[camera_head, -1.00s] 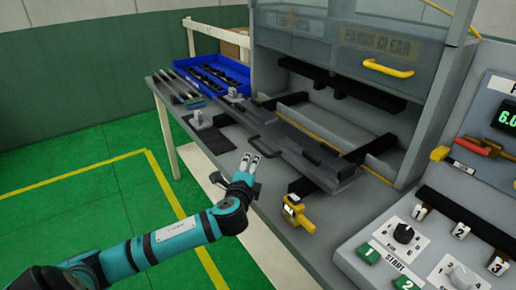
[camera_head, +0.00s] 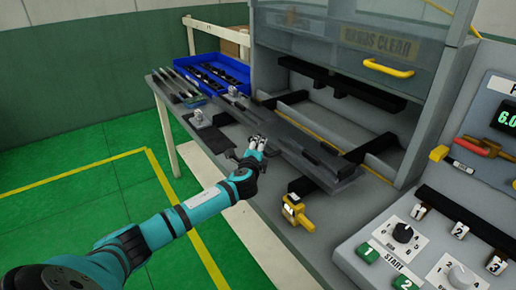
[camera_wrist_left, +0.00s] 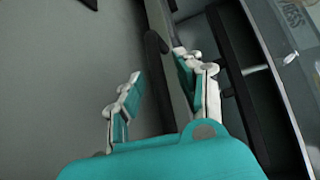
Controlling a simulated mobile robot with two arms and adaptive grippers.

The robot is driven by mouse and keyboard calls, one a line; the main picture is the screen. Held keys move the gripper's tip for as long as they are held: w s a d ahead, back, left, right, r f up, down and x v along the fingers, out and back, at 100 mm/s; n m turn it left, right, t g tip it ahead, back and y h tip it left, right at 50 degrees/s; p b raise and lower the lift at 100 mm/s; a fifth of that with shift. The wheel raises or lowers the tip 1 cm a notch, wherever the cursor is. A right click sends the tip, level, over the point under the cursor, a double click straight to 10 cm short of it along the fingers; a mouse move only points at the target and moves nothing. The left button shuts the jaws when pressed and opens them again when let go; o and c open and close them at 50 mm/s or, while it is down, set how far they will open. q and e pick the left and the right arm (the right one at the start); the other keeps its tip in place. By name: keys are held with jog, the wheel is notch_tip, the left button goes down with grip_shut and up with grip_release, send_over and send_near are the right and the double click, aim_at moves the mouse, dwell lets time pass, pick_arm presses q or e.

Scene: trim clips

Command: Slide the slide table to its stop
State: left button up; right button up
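The slide table (camera_head: 310,158) is the long grey plate with a dark strip at the front of the press opening. Its dark handle on the near edge is mostly hidden by my left gripper in the head view. My left gripper (camera_head: 257,143) is at that handle. In the left wrist view the two fingers (camera_wrist_left: 157,83) are apart, and the dark handle (camera_wrist_left: 154,48) shows between them. I cannot tell whether either finger touches it. My right gripper is not in view.
A yellow clamp (camera_head: 297,212) sits on the bench in front of the slide table. A control panel (camera_head: 400,240) stands at right. The guard with a yellow handle (camera_head: 388,68) is raised above the opening. A blue bin (camera_head: 236,68) stands at back left.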

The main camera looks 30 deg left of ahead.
pick_arm(q)
grip_shut()
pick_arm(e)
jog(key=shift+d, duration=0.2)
pick_arm(q)
jog(key=shift+f, duration=0.15)
jog(key=shift+w+d, duration=0.1)
jog(key=shift+d, duration=0.05)
